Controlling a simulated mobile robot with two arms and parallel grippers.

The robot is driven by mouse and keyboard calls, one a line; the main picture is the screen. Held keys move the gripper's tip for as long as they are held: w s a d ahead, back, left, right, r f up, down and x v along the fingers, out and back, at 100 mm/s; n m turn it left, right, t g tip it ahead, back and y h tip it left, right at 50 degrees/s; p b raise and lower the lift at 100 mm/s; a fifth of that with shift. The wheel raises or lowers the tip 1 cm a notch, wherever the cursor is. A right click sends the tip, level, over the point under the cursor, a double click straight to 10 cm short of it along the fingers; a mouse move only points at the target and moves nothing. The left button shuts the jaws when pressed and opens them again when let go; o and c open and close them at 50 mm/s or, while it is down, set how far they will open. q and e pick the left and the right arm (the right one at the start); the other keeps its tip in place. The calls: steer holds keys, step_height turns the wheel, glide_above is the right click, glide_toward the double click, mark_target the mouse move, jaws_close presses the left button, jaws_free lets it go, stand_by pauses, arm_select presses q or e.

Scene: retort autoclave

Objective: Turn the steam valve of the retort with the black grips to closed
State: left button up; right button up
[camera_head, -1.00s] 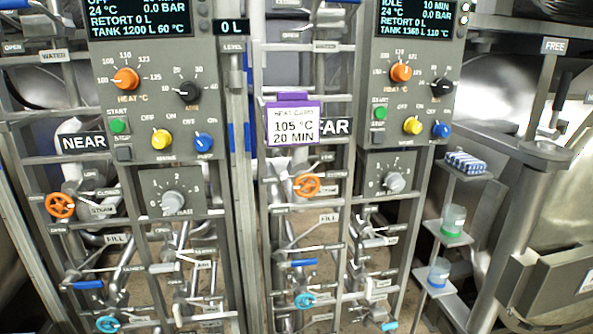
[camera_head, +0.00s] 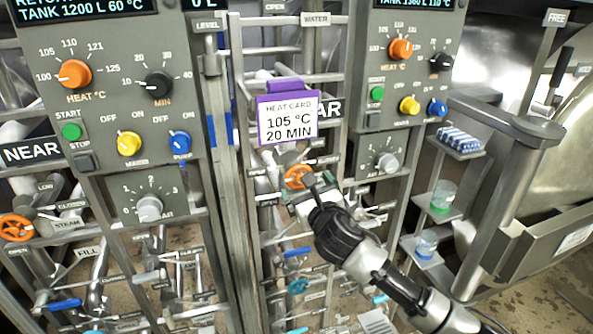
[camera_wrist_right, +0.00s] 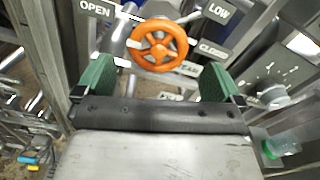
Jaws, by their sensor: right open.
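An orange handwheel (camera_head: 297,176) sits on the pipework of the right-hand retort, beside the FAR plate (camera_head: 328,109). In the right wrist view the same wheel (camera_wrist_right: 158,45) lies ahead of the fingers, with OPEN (camera_wrist_right: 95,8) at its left and LOW (camera_wrist_right: 219,11) and CLOSED (camera_wrist_right: 214,48) at its right. A pale piece shows at its left rim. My right gripper (camera_head: 308,190) is open at the wheel; its green fingers (camera_wrist_right: 160,76) stand apart below the wheel, with nothing between them. Another orange wheel (camera_head: 16,228) is on the NEAR retort.
A heat card (camera_head: 288,120) reading 105 °C, 20 MIN hangs above the wheel. Control panels with knobs flank it. Bars and pipes crowd around the valve. Small shelves with a cup (camera_head: 443,195) stand at the right.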

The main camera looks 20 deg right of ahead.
mark_target(297, 173)
arm_select(q)
steer(key=shift+w+r+p, duration=0.35)
steer(key=shift+w+r, duration=0.15)
arm_select(e)
steer(key=w, duration=0.7)
steer(key=shift+a+f, duration=0.1)
steer(key=shift+a, duration=0.1)
steer(key=shift+c, duration=0.3)
steer(key=c, duration=0.9)
steer(key=shift+o, duration=0.2)
